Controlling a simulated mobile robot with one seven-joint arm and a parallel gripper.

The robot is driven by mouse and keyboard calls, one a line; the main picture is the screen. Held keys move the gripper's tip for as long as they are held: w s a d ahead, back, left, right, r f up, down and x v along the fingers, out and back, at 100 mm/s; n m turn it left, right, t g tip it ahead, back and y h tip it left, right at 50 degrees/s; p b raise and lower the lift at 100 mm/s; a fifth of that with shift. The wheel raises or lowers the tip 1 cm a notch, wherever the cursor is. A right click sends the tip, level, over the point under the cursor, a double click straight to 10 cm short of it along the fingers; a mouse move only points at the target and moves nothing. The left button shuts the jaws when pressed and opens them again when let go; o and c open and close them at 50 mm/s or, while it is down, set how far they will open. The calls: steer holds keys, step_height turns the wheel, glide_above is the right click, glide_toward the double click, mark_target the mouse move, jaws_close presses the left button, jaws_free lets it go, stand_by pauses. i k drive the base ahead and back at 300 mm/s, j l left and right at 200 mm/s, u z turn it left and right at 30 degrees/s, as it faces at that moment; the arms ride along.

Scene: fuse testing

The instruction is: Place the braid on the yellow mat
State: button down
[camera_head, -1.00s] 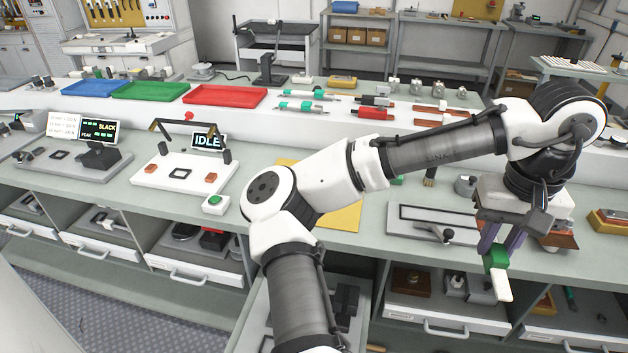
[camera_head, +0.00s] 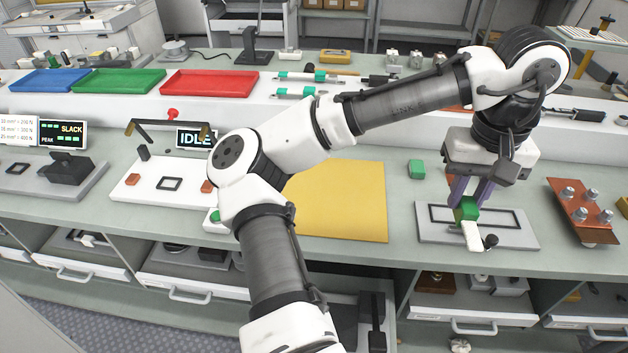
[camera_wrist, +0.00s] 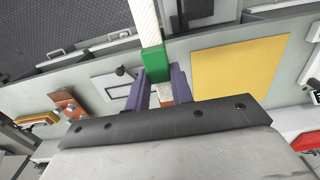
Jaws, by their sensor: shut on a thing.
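My gripper (camera_head: 470,192) is shut on the braid, a pale strip with a green band. In the head view the braid's white end (camera_head: 473,236) hangs down in front of the grey framed plate, right of the yellow mat (camera_head: 345,205). In the wrist view the green band (camera_wrist: 154,62) is between the purple fingers (camera_wrist: 161,88), and the braid's woven white length (camera_wrist: 145,22) runs away from it. The yellow mat also shows in the wrist view (camera_wrist: 240,68), to the right of the braid and apart from it. The mat looks bare; my arm hides its left part.
The grey framed plate (camera_head: 435,230) with a black knob lies on the bench below the gripper. A copper plate with studs (camera_head: 578,208) is at right. The IDLE tester (camera_head: 150,190) stands left of the mat.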

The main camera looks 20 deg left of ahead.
mark_target(339, 201)
steer(key=i+j, duration=0.15)
steer(key=j, duration=0.25)
steer(key=i+j, duration=0.1)
steer(key=j, duration=0.3)
steer(key=i+j, duration=0.15)
steer(key=j, duration=0.3)
